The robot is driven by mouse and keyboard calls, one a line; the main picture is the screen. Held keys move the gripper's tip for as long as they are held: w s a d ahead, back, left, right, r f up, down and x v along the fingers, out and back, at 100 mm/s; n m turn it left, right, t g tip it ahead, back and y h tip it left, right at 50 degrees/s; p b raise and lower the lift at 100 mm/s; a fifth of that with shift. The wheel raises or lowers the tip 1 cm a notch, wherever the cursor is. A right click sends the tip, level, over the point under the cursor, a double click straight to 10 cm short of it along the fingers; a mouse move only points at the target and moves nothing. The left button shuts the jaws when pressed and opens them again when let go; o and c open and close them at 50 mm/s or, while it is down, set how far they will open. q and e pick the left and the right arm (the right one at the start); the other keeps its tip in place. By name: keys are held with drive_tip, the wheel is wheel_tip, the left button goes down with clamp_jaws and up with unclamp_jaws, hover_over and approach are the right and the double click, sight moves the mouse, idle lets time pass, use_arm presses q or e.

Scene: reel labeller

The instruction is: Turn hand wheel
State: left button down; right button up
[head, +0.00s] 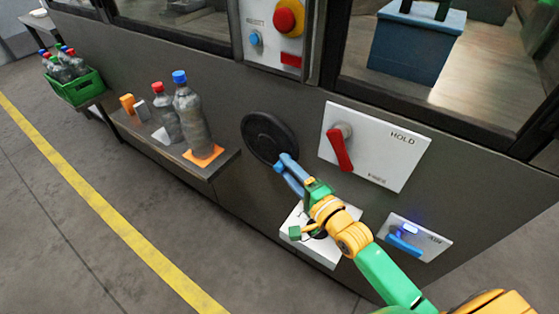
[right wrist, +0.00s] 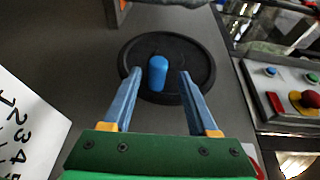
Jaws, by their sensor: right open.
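The hand wheel (head: 268,136) is a black disc on the machine's grey front panel in the head view. In the right wrist view the hand wheel (right wrist: 201,66) has a blue handle knob (right wrist: 157,73) standing off its face. My right gripper (head: 284,166) reaches to the lower right edge of the wheel in the head view. In the right wrist view its two blue fingers (right wrist: 157,78) are open, one on either side of the knob, with gaps between. The knob cannot be made out in the head view. My left gripper is not in view.
A HOLD panel with a red lever (head: 340,150) is right of the wheel. A blue switch (head: 403,243) sits lower right. A shelf (head: 222,166) with bottles (head: 192,120) is left of the wheel. A red emergency button (head: 287,18) is above. A green crate (head: 80,88) stands far left.

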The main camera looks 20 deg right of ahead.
sight(284, 166)
drive_tip(key=shift+x, duration=1.55)
drive_tip(key=shift+s, duration=0.1)
drive_tip(key=shift+c, duration=0.2)
clamp_jaws()
drive_tip(key=shift+r, duration=0.15)
